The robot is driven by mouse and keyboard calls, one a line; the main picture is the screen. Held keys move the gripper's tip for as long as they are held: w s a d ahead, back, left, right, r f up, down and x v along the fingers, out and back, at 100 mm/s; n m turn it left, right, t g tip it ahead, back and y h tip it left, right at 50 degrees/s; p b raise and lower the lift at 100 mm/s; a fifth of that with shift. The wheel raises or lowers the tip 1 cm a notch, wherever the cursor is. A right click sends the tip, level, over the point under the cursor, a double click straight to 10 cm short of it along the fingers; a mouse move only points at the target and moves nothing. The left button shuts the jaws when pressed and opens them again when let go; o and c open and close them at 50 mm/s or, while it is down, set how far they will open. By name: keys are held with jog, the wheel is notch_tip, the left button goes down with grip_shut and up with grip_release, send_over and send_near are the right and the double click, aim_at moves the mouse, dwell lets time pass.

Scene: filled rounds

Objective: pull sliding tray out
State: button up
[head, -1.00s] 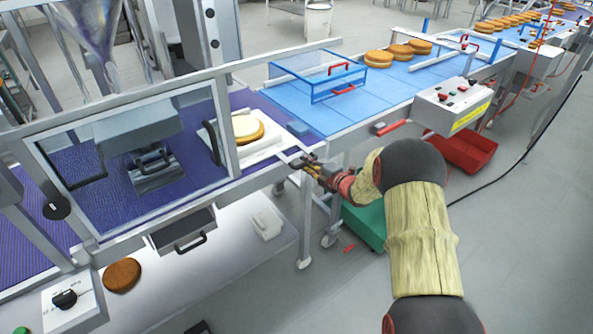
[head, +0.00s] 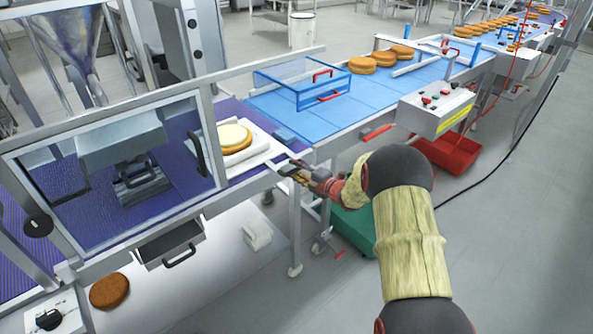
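A flat white tray (head: 262,156) lies on the purple belt, partly out at the right end of the framed machine guard. A cream-topped round cake (head: 234,138) sits on it. My gripper (head: 286,169) is at the tray's near right end, by the belt's front rail. Its fingers are small and dark here. I cannot tell whether they touch the tray or are closed on it. A grey drawer-like box (head: 168,241) with a black handle hangs under the machine, to the left of my gripper and apart from it.
A clear guard with red handles (head: 302,85) stands over the blue belt (head: 330,116). A control box (head: 436,106), red bin (head: 450,158) and green bin (head: 354,229) are at the right. A brown round (head: 109,291) lies lower left. Floor at lower right is clear.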

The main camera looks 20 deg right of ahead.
jog(key=v, duration=1.2)
dwell(0.5)
